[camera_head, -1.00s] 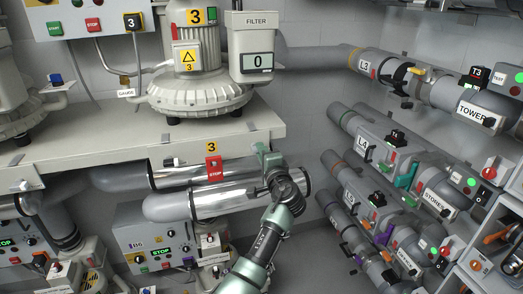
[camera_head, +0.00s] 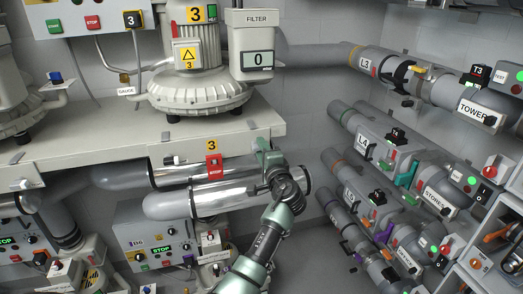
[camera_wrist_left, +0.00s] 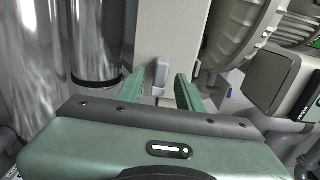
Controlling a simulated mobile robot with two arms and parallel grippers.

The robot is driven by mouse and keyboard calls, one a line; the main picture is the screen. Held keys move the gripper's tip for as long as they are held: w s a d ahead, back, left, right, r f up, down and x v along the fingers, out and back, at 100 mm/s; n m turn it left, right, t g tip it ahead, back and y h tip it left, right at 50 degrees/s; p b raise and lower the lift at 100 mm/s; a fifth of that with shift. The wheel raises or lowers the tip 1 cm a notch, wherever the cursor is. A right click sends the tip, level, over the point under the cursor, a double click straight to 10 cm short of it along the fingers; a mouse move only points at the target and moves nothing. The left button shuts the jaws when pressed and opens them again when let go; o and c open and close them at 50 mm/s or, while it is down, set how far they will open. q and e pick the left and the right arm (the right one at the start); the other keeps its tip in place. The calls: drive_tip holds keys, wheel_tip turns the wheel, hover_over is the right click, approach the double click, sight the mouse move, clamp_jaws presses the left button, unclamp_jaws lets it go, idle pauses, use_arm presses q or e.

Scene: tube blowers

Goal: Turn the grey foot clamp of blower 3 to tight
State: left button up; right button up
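Blower 3 (camera_head: 200,95) is a large grey ribbed machine on the bench, with yellow 3 labels. In the left wrist view, a small grey clamp lever (camera_wrist_left: 162,72) stands on the pale bench edge. My left gripper (camera_wrist_left: 160,84) is open, with one green finger on each side of the lever; I cannot tell whether they touch it. In the head view my left gripper (camera_head: 264,150) is at the bench's front edge, to the right below the blower. It hides the clamp there. My right gripper is not in view.
Shiny metal pipes (camera_head: 200,203) run under the bench, close to my left arm. A red stop box (camera_head: 214,167) hangs on the bench (camera_head: 110,146) front, left of the gripper. Grey pipes with valves (camera_head: 395,160) line the right wall.

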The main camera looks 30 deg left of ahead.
use_arm(q)
drive_tip(key=b+v, duration=0.2)
drive_tip(key=v, duration=0.5)
drive_tip(key=shift+d, duration=0.15)
drive_tip(key=shift+s, duration=0.15)
